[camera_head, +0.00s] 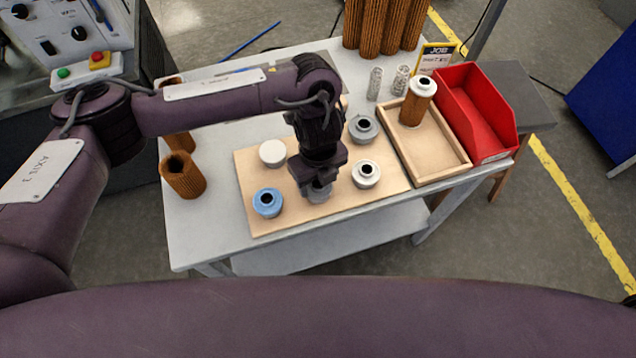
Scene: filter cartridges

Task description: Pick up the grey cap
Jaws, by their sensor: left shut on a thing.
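My left gripper (318,184) points down over the wooden board (300,221). It is shut on a grey cap (319,194), mostly hidden by the fingers; I cannot tell whether the cap touches the board. Another grey ringed piece with a dark hole (363,128) sits behind and to the right of the gripper. A blue cap (267,203) is to the left, a pale cap with a dark hole (366,174) to the right, and a plain white round piece (272,153) behind left. My right gripper is not in view.
Brown pleated cartridges (183,176) stand at the table's left, more at the back. A wooden tray (457,163) with a capped cartridge (417,101) is at right, beside a red bin (476,112). Two clear mesh cylinders (375,84) stand behind. The front table strip is clear.

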